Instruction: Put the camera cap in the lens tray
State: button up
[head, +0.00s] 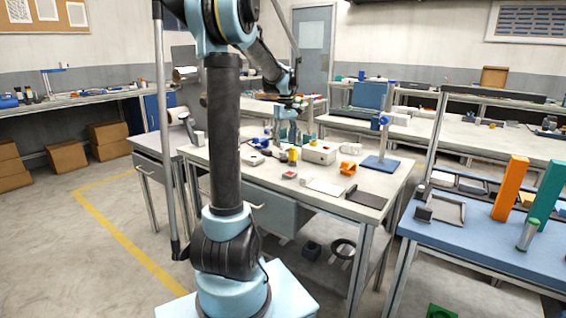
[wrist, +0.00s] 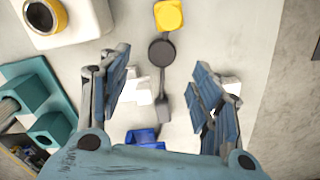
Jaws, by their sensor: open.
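My gripper (wrist: 162,75) is open and empty, fingers apart, above the table top in the wrist view. A dark round piece (wrist: 161,52), perhaps the camera cap, lies ahead, with a dark narrow piece (wrist: 163,100) below it, between the fingers. I cannot tell whether these two are one object. In the head view my gripper (head: 288,132) is over the far part of the middle table, and the dark piece cannot be made out. A shallow grey tray (head: 462,213), perhaps the lens tray, lies on the blue-topped bench at right.
A yellow piece (wrist: 168,15), a white box (wrist: 75,18), a teal holder (wrist: 28,92) and a blue piece (wrist: 145,137) lie near my gripper. On the middle table stand an orange piece (head: 347,168) and a blue stand (head: 380,163). Tall orange (head: 510,188) and teal blocks stand on the right bench.

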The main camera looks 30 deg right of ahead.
aim_at(284, 158)
jog(key=shift+w+a+f, duration=0.1)
jog(key=shift+f, duration=1.7)
jog(key=shift+w+a+f, duration=0.1)
jog(key=shift+f, duration=1.65)
jog(key=shift+c, duration=0.3)
jog(key=c, duration=1)
notch_tip(284, 158, up, 10)
jog(key=shift+s, duration=0.2)
